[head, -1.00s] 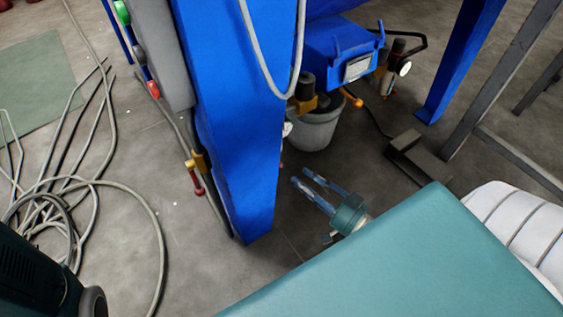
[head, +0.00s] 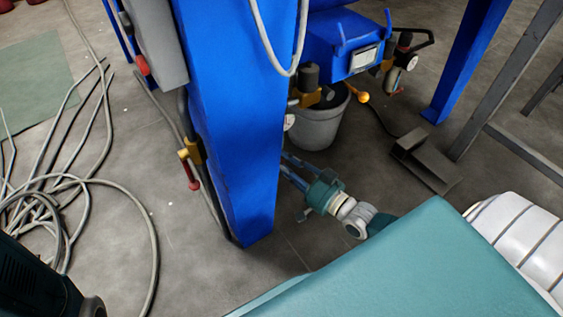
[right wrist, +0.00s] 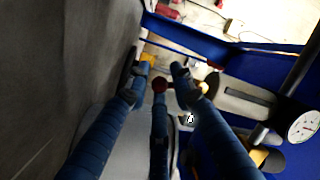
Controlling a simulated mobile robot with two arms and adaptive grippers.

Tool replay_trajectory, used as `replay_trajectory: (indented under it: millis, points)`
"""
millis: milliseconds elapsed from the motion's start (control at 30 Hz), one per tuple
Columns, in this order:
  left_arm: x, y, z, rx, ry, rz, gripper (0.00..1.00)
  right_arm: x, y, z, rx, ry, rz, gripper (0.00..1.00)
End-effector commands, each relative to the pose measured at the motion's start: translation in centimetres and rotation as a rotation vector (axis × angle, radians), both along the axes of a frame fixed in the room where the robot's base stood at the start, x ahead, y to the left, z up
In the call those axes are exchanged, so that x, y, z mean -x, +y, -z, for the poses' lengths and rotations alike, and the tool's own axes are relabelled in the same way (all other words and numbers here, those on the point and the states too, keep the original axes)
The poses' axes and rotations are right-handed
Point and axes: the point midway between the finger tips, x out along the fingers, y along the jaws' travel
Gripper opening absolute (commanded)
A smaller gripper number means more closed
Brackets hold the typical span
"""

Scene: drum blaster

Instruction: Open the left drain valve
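A brass-yellow valve with a red handle (head: 190,165) sits on a pipe at the left side of the blue column in the head view. My right gripper (head: 290,168) is low beside the column's right edge, and its fingertips are partly hidden behind the column. In the right wrist view my right gripper (right wrist: 163,68) has its blue fingers spread apart. A dark red round knob (right wrist: 160,85) shows between them, with a yellow fitting (right wrist: 148,58) near the fingertips. I see no contact, and I cannot tell whether this knob is the red handle.
The blue column (head: 240,120) stands left of my right gripper. A grey bucket (head: 318,125) stands behind it under the blue machine (head: 335,45), which carries yellow fittings and a gauge. Loose hoses (head: 150,230) lie on the floor at left.

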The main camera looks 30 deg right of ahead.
Motion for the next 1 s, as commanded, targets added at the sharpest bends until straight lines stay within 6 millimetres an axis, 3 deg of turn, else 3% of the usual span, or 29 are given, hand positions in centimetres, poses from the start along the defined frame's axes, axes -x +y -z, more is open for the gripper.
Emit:
replay_trajectory:
  millis: [100,367,533,833,867,900,933,1000]
  points:
    - [0.0,0.0,0.0,0.000,0.000,0.000,0.40,0.0,0.0,0.0,0.000,0.000,0.000,0.00]
    - [0.1,0.0,-0.3,0.000,-0.002,0.000,0.40,0.0,0.0,0.0,-0.011,0.003,0.001,0.00]
    - [0.1,0.0,-1.6,0.000,-0.003,-0.001,0.40,0.0,0.5,0.0,-0.134,0.014,0.003,0.00]
    - [0.2,0.0,-1.5,0.001,-0.005,0.000,0.40,0.1,0.6,0.3,-0.164,0.017,0.003,0.00]
    - [0.1,0.0,-1.5,0.001,-0.005,0.000,0.40,0.1,0.6,0.3,-0.164,0.017,0.003,0.19]
    - [0.1,0.0,-1.5,0.001,-0.005,0.000,0.40,0.1,0.6,0.3,-0.163,0.017,0.003,0.27]
    - [0.1,0.0,-1.5,0.001,-0.005,0.000,0.40,0.1,0.6,0.3,-0.163,0.016,0.003,0.33]
    - [0.1,0.0,-1.5,0.000,-0.004,0.000,0.40,0.1,0.7,0.3,-0.163,0.015,0.002,0.33]
